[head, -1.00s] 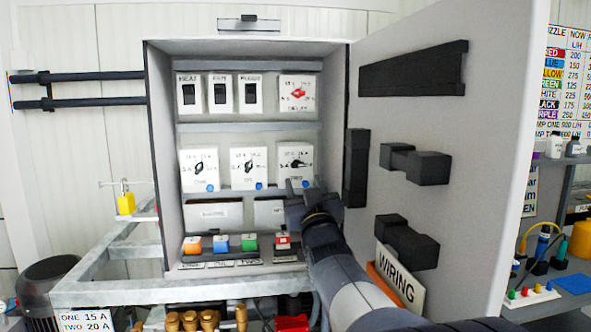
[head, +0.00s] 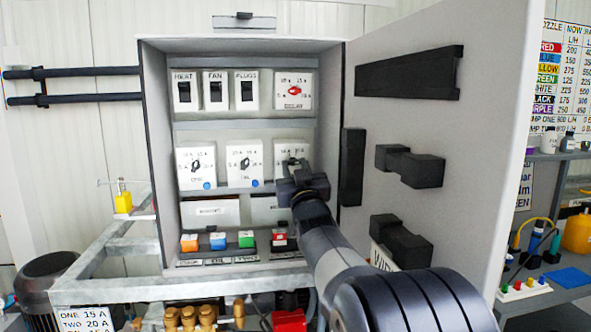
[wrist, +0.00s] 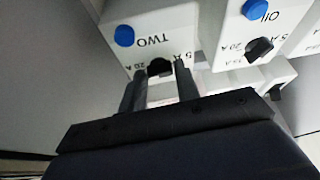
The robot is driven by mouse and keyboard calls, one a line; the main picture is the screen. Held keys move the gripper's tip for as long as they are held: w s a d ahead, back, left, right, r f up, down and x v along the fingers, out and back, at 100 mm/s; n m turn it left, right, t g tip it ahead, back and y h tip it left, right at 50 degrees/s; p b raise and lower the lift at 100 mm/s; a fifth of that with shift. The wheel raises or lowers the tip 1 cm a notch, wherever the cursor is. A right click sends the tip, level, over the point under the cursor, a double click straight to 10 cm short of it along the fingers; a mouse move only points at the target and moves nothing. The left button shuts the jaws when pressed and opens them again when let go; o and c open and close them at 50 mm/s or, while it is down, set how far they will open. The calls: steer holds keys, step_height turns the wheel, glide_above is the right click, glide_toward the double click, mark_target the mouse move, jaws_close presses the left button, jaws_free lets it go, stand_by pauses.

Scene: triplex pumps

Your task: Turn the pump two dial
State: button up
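The pump two dial is a black knob on a white box in the cabinet's middle row. In the head view my gripper covers most of the box (head: 280,150). In the upside-down wrist view the knob (wrist: 159,68) sits below the word TWO and a blue button (wrist: 124,36), with 5 A and 20 A marks beside it. My gripper (wrist: 157,82) is open, one finger on each side of the knob. I cannot tell whether either finger touches it. My gripper also shows in the head view (head: 290,166). A card (head: 85,318) reads ONE 15 A, TWO 20 A.
The OIL box (head: 245,160) and pump one box (head: 195,165) stand left of it. A box with a red dial (head: 293,90) is above. Coloured buttons (head: 218,241) sit below. The open cabinet door (head: 480,120) with black blocks is close on the right.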

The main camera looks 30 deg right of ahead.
steer(key=c, duration=0.6)
steer(key=shift+o, duration=0.2)
steer(key=shift+f+n+y+b, duration=0.1)
steer(key=shift+n+y+b, duration=0.3)
steer(key=shift+n+b, duration=0.25)
steer(key=shift+d+n+y, duration=0.1)
steer(key=shift+n+y, duration=0.3)
steer(key=shift+n, duration=0.35)
steer(key=o, duration=1)
